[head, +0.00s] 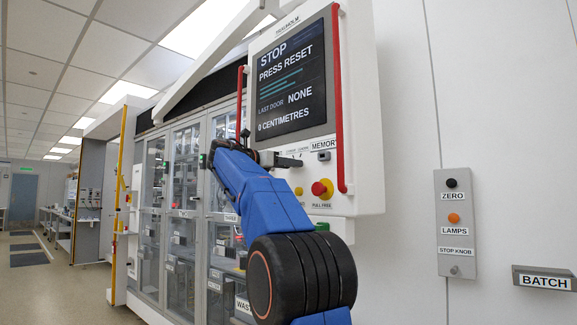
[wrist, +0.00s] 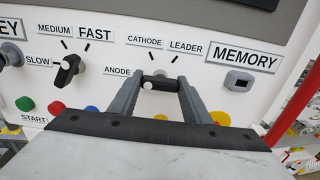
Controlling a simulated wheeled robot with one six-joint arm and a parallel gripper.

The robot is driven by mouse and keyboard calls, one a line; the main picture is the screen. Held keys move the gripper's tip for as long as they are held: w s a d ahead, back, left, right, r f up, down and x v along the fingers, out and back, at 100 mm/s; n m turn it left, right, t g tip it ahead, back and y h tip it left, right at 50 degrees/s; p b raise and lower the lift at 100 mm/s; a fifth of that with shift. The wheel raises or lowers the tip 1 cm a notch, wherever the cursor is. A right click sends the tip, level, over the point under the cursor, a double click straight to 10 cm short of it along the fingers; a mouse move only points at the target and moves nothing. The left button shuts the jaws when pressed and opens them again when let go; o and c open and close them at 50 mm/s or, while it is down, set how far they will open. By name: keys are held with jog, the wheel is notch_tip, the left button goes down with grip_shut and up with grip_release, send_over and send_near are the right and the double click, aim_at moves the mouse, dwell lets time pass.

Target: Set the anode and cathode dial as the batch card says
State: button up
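The dial marked ANODE, CATHODE and LEADER (wrist: 161,84) is on the white panel in the wrist view, partly hidden by my fingers. A white spot shows on the left of its dark handle, on the ANODE side. My gripper (wrist: 160,78) has one finger on each side of the handle; I cannot tell whether they press on it. In the head view my gripper (head: 281,160) reaches the panel below the screen. A grey holder labelled BATCH (head: 545,280) is on the right wall; no card text is readable.
The screen (head: 291,80) reads STOP, PRESS RESET, LAST DOOR NONE, 0 CENTIMETRES. A speed knob (wrist: 66,70) is left of the dial, a MEMORY socket (wrist: 239,81) right. A red rail (wrist: 291,104) and a red stop button (head: 321,188) are close by.

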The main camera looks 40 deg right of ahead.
jog(key=shift+m, duration=0.3)
jog(key=m, duration=1.1)
jog(key=shift+m, duration=0.4)
jog(key=m, duration=0.6)
jog(key=shift+f, duration=0.1)
jog(key=m, duration=0.5)
jog(key=shift+m, duration=0.3)
jog(key=o, duration=1)
jog(key=shift+o, duration=0.2)
jog(key=shift+a, duration=0.15)
